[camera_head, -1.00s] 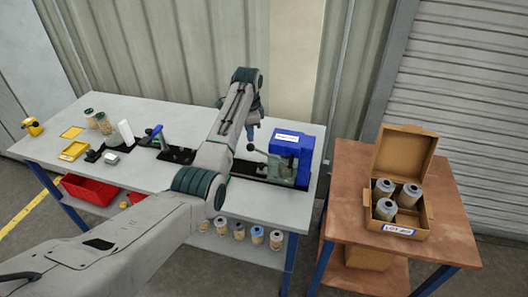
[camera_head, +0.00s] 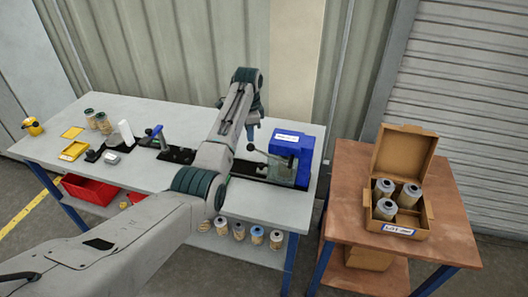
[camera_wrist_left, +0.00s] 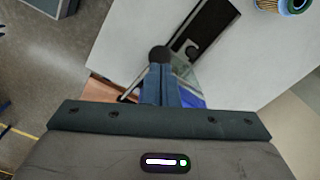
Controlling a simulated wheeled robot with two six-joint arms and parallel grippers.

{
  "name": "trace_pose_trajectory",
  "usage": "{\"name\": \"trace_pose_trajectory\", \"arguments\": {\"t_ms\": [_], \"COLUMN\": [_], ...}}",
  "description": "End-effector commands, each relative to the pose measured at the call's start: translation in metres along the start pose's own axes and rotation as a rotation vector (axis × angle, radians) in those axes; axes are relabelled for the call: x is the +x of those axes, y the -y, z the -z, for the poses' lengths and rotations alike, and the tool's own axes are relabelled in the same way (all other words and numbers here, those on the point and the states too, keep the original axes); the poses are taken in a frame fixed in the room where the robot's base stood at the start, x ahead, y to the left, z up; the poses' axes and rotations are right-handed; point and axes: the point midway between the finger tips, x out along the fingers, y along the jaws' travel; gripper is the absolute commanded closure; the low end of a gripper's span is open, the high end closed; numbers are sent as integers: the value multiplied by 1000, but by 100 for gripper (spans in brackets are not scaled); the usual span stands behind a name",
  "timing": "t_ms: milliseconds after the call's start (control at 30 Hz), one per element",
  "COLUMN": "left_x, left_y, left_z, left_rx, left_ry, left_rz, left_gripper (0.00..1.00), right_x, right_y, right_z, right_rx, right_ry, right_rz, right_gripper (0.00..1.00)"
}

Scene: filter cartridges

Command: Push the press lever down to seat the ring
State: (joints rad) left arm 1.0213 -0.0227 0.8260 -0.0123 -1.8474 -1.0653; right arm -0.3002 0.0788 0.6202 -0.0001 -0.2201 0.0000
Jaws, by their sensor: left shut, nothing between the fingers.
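My left gripper (camera_head: 251,138) is shut and empty, pointing down just above the knob. In the left wrist view the closed blue-grey fingertips (camera_wrist_left: 160,68) are right at the black knob (camera_wrist_left: 160,54); I cannot tell whether they touch. The fingers and wrist hide much of the press there. I cannot make out the ring in the press. My right gripper is out of view.
A filter cartridge (camera_wrist_left: 286,4) stands on the bench in the left wrist view. An open carton (camera_head: 424,218) with several cartridges is on the brown side table (camera_head: 345,215). Jars and small fixtures occupy the bench's left half.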

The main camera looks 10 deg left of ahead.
Motion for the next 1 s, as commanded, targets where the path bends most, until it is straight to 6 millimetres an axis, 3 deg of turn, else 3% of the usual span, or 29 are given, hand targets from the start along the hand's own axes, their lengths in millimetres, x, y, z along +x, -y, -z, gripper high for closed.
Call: {"name": "trace_pose_trajectory", "arguments": {"t_ms": [533, 1000], "left_x": [1, 22], "left_y": [0, 0], "left_z": [0, 0], "left_rx": [0, 0], "left_ry": [0, 0], "left_rz": [0, -1], "left_gripper": [100, 100], "right_x": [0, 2], "right_y": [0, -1], "right_z": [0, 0], "right_rx": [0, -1], "right_ry": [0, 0], "right_rz": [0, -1], "right_gripper": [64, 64]}}
